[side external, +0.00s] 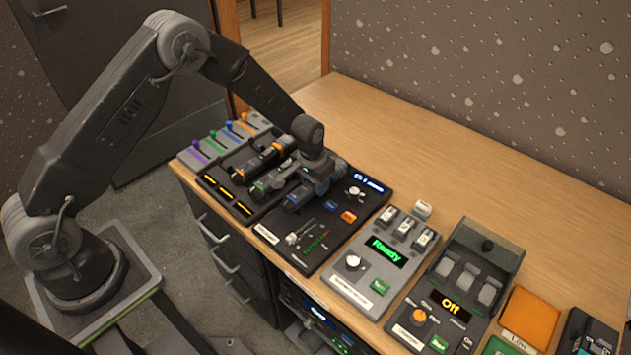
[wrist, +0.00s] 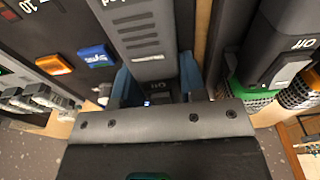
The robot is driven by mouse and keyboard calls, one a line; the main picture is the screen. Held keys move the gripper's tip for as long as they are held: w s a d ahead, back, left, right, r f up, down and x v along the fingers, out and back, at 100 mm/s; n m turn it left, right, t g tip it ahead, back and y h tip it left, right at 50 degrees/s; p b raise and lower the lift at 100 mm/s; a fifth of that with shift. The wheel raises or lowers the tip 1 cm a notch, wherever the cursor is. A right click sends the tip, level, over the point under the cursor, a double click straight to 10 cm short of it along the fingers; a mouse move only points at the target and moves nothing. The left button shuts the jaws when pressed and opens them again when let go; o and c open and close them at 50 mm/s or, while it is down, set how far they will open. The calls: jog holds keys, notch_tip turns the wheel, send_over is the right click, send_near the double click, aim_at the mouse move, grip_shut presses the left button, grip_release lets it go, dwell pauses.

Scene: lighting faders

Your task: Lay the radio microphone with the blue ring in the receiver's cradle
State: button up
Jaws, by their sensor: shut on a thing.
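My gripper also shows in the side view (side external: 304,192), low over the left part of the desk equipment. The held microphone's ring is hidden or unclear. A microphone with a green ring (wrist: 280,60) lies to its right in the wrist view. In the side view, a microphone with an orange ring (side external: 264,158) lies farther back. I cannot clearly tell a receiver's cradle; the arm covers part of that area.
A black panel (side external: 318,248) with a knob, a blue display and an orange button stands under and right of my gripper. A black unit with yellow bars (side external: 240,207) is left. Coloured faders (side external: 222,137) stand behind. A grey Ready box (side external: 347,296) is right. The back desk (side external: 450,160) is clear.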

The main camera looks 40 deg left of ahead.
jog(key=o, duration=1.2)
jog(key=c, duration=0.4)
jog(key=shift+r, duration=3)
